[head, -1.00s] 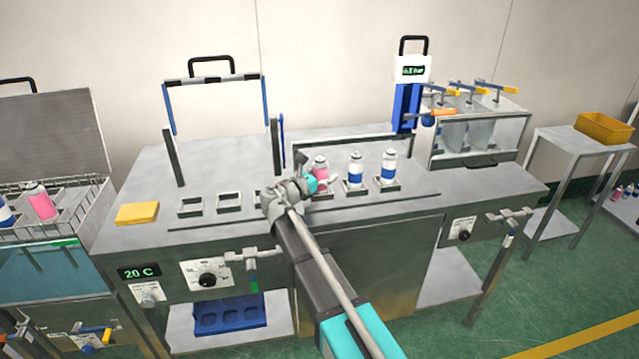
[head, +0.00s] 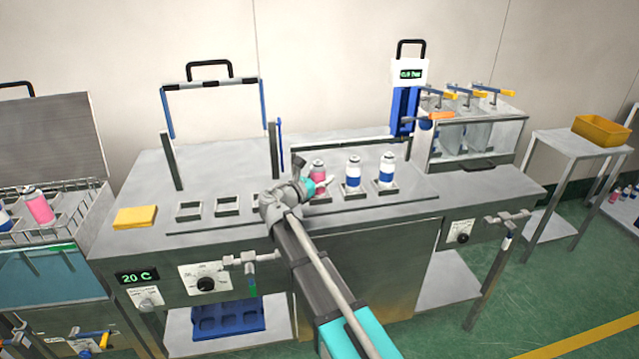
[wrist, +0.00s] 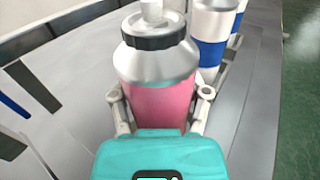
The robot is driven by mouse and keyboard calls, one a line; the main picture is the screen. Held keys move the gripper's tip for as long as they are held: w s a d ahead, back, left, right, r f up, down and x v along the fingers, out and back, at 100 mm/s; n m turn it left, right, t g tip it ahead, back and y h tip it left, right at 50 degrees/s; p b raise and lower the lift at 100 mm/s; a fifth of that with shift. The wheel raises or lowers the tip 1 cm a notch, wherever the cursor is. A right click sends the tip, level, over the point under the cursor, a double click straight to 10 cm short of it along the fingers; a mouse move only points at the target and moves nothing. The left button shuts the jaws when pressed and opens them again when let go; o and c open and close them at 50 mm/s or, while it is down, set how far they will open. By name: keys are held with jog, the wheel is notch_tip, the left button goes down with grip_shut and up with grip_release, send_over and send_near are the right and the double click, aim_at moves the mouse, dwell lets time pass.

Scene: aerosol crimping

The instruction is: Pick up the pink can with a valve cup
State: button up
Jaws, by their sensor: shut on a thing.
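The pink can (head: 318,170) with a silver shoulder stands upright at a square holder on the steel bench. In the wrist view the pink can (wrist: 158,75) fills the middle, with a dark collar and a white valve stem on top. My gripper (head: 322,186) reaches it from the front left and is shut on its pink body. In the wrist view the fingers of my gripper (wrist: 160,108) lie on both sides of the can. The can's base is hidden by my gripper.
Two blue-and-white cans (head: 353,173) (head: 387,170) stand in holders just to the right. Empty square holders (head: 227,205) lie to the left, with a yellow sponge (head: 135,217) beyond them. A gauge post (head: 404,108) rises behind.

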jog(key=shift+r, duration=0.1)
notch_tip(320, 180, up, 3)
jog(key=p, duration=0.3)
grip_shut()
jog(key=s+a+r+p, duration=0.1)
jog(key=s+r+p, duration=0.8)
jog(key=s, duration=0.5)
jog(key=shift+a+r+p, duration=0.3)
jog(key=shift+r+p, duration=0.1)
jog(key=shift+p, duration=0.1)
jog(key=shift+w+r, duration=0.1)
notch_tip(320, 180, up, 3)
jog(key=p, duration=0.3)
jog(key=shift+s, duration=0.2)
dwell(0.6)
